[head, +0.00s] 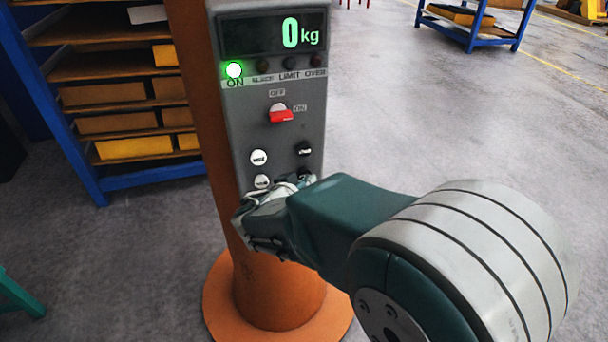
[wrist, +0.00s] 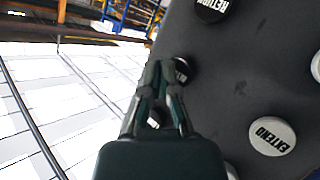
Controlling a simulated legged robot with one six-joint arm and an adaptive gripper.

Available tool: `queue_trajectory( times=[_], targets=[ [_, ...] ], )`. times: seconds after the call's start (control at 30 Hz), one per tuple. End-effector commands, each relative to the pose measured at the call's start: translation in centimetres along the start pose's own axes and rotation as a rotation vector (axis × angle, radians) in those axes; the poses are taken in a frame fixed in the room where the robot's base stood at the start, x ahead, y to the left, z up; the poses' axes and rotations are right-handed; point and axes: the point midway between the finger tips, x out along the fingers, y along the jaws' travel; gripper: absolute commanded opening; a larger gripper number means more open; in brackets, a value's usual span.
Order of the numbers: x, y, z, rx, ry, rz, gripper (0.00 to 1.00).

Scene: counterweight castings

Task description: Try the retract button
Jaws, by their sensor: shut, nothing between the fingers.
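The grey control panel (head: 240,120) stands on an orange post, with white and black push buttons on its lower part. My gripper (head: 303,183) is shut and empty at the panel's lower buttons. In the wrist view my gripper's fingertips (wrist: 167,68) overlap a black button (wrist: 181,70); its label is too hidden to read, and I cannot tell whether they touch. Another black button marked RETURN (wrist: 212,9) lies above it. A white button marked EXTEND (wrist: 272,136) is to the right. I cannot read the word retract on any button.
The panel display (head: 272,34) reads 0 kg and the green ON lamp (head: 233,70) is lit. A red rotary switch (head: 280,114) sits above the buttons. A blue shelf rack (head: 90,186) stands at left. The floor at right is open, with a blue cart (head: 470,36) farther back.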

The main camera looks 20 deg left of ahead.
Motion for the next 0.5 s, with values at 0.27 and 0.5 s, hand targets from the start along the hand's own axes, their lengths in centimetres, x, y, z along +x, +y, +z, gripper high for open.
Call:
queue_trajectory(
  times=[0.27,0.5],
  targets=[
    [0.22,-0.21,-0.15,0.000,0.000,0.000,0.00],
    [0.39,-0.35,-0.28,0.000,0.000,0.000,0.00]
  ],
)
